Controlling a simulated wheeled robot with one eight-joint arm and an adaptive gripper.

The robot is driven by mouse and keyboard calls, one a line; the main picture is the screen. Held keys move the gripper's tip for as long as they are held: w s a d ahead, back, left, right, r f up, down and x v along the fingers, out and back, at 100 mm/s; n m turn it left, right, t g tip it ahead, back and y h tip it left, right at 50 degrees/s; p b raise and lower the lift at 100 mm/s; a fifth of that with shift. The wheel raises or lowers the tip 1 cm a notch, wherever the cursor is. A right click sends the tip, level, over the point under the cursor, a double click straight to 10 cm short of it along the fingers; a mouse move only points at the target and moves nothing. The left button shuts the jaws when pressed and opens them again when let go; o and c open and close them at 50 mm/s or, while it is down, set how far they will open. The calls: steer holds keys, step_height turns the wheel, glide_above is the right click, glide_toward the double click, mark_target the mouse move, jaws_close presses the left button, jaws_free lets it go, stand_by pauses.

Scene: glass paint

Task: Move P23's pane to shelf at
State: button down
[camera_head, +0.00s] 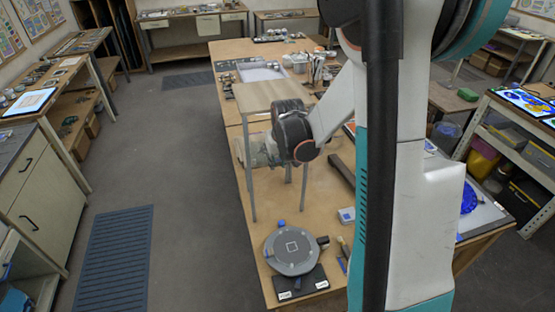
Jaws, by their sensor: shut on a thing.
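My arm reaches forward over the long wooden table, and its dark wrist is in the middle of the head view. My gripper (262,150) points left from the wrist, beside the legs of a small wooden stand. It is shut on a pale, see-through thing that looks like a glass pane (250,152), held above the table. The fingertips and the pane's edges are hard to make out. No P23 label can be read. I cannot tell which shelf the task means.
The wooden stand (262,96) has a flat top and thin grey legs. A round grey turntable (291,250) on a black base with small labels sits at the table's near end. Jars and a tray (262,72) stand farther back.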

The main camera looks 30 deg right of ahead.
steer(key=shift+f, duration=0.15)
steer(key=c, duration=1.3)
jaws_free()
steer(key=v, duration=1.2)
